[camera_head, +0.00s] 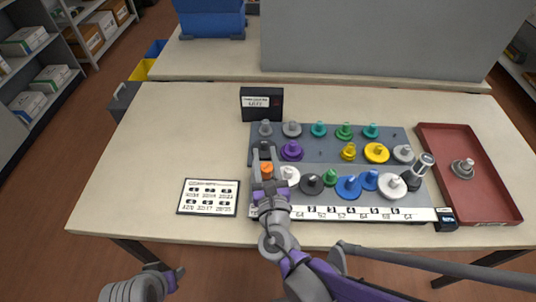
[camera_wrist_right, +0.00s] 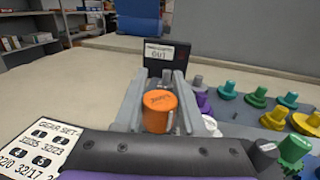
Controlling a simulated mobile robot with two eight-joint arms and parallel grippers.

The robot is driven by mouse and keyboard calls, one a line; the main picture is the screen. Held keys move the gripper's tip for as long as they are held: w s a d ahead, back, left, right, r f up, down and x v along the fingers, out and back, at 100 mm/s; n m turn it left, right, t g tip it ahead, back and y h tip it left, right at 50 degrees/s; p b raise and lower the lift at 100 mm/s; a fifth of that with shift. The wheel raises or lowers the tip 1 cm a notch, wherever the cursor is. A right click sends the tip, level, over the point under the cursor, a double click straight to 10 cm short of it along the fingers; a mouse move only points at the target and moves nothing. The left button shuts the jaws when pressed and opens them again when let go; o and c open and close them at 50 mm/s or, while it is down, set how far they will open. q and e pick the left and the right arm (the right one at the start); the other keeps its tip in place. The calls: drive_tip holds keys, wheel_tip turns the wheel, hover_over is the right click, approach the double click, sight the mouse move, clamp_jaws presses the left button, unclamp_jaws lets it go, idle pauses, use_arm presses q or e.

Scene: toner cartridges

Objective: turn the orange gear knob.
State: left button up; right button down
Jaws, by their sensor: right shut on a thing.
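The orange gear knob (camera_head: 267,170) stands at the left end of the front row on the grey gear board (camera_head: 330,150). In the right wrist view the orange knob (camera_wrist_right: 160,108) is upright between the two grey fingers. My right gripper (camera_head: 265,164) is shut on it, with one finger on either side. The fingers hide part of its base. My left gripper (camera_head: 172,280) is partly seen at the bottom left, off the table's front edge; I cannot tell its opening.
Several coloured gears, such as a white one (camera_head: 290,175) and a purple one (camera_head: 291,151), stand close by. A black display box (camera_head: 261,103) is behind. A gear-set card (camera_head: 208,197) lies left. A red tray (camera_head: 480,205) holds a grey gear (camera_head: 463,168) at right.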

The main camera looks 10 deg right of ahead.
drive_tip(key=shift+a+n+y, duration=0.1)
drive_tip(key=shift+n+y, duration=0.5)
drive_tip(key=shift+y, duration=0.3)
drive_tip(key=shift+a+n+y+p, duration=0.15)
drive_tip(key=shift+n+y+p, duration=0.25)
drive_tip(key=shift+y, duration=0.2)
drive_tip(key=shift+w, duration=0.1)
drive_tip(key=c, duration=0.5)
unclamp_jaws()
